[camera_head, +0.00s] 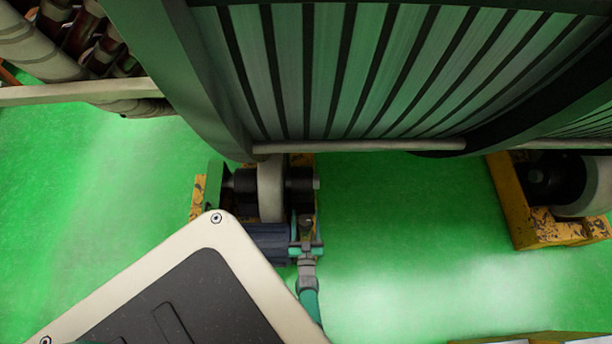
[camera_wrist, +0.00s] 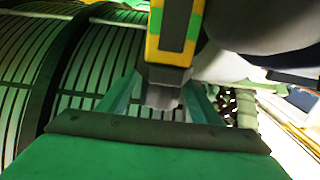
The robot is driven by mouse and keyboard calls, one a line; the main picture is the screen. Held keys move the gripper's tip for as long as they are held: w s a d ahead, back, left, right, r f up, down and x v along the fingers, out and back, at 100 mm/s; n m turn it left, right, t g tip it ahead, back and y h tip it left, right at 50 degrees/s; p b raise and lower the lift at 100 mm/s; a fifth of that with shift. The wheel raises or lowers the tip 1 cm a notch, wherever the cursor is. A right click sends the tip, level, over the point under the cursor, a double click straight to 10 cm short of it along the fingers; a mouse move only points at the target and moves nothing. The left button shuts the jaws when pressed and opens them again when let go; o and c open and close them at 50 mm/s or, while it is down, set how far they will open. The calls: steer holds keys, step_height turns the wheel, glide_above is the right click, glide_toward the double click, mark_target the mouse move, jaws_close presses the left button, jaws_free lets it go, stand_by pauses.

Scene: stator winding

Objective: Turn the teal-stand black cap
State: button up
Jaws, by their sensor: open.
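In the wrist view, what looks like my gripper (camera_wrist: 164,76) reaches down from the top centre, its body black with yellow and green patches. I take it as open, though its fingertips are hard to separate. A grey block shows just below it, between two slanting teal struts (camera_wrist: 120,98). A broad green face (camera_wrist: 130,160) with a dark top edge fills the bottom. I cannot make out the teal-stand black cap for certain. In the head view, black round parts (camera_head: 300,184) flank a pale roller under the stator, and a teal pipe (camera_head: 308,302) with a grey fitting stands nearby.
The large ribbed stator (camera_head: 340,70) fills the top of the head view. A worn yellow roller support (camera_head: 532,220) stands at right. A pale panel with a dark inset (camera_head: 190,290) covers the lower left. Open green floor (camera_head: 410,225) lies between the supports.

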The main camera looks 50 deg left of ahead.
steer(key=shift+x, duration=1.25)
steer(key=shift+w, duration=0.1)
steer(key=c, duration=1)
steer(key=shift+t, duration=0.3)
steer(key=shift+c, duration=0.2)
steer(key=shift+w+d+m+t+h, duration=0.15)
steer(key=shift+d+m+t+h, duration=0.1)
steer(key=shift+m+t+h, duration=0.85)
steer(key=shift+m+h, duration=0.1)
steer(key=shift+h, duration=0.1)
steer(key=shift+w+d+m+t+h, duration=0.1)
steer(key=shift+d+m+t+h, duration=0.15)
steer(key=shift+m+t+h, duration=0.9)
steer(key=shift+h, duration=0.45)
